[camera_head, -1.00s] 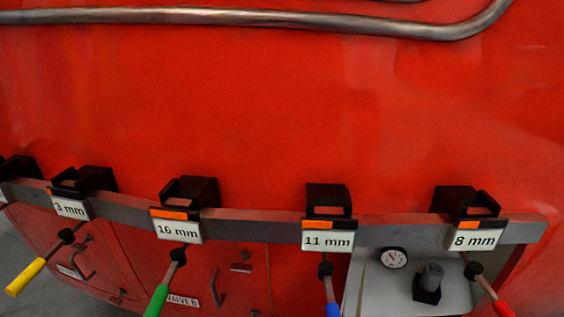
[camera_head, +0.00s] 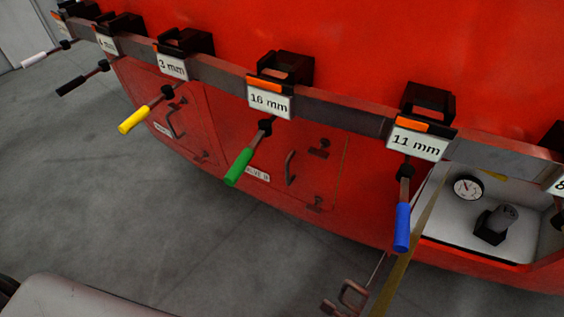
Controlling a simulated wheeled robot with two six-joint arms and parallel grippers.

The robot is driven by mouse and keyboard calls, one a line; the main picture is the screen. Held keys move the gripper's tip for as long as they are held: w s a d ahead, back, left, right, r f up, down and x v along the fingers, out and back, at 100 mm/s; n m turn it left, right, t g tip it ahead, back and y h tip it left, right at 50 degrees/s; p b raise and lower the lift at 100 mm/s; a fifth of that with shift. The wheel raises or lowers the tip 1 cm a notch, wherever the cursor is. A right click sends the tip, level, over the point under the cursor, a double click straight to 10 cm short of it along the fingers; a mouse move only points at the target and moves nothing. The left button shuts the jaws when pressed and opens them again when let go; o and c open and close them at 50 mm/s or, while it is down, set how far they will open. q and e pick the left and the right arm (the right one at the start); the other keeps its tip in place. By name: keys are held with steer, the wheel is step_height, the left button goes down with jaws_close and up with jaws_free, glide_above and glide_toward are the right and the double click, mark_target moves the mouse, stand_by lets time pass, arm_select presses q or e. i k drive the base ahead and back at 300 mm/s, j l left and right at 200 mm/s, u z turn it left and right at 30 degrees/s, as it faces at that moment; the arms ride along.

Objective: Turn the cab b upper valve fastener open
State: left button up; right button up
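The valve hatch (camera_head: 265,195) is a red panel below the rail, with a label (camera_head: 257,173) partly hidden by the green-handled tool; the part I can read ends in B. It looks shut. A dark upper fastener (camera_head: 319,148) sits near the top right of this hatch and a lower fastener (camera_head: 313,204) near its bottom right. A curved handle (camera_head: 290,168) is left of them. The fastener's turn position is too small to tell. Neither gripper shows in the head view.
A rail with labelled holders carries tools with green (camera_head: 238,167), blue (camera_head: 402,228) and yellow (camera_head: 133,120) handles, hanging before the hatches. At right, an open compartment (camera_head: 460,225) shows a gauge (camera_head: 468,188); its door (camera_head: 395,270) hangs down. Grey floor (camera_head: 140,220) is clear.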

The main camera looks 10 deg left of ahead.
mark_target(318, 153)
steer(key=k+l+z, duration=0.2)
steer(key=k+l, duration=0.45)
steer(key=k, duration=0.15)
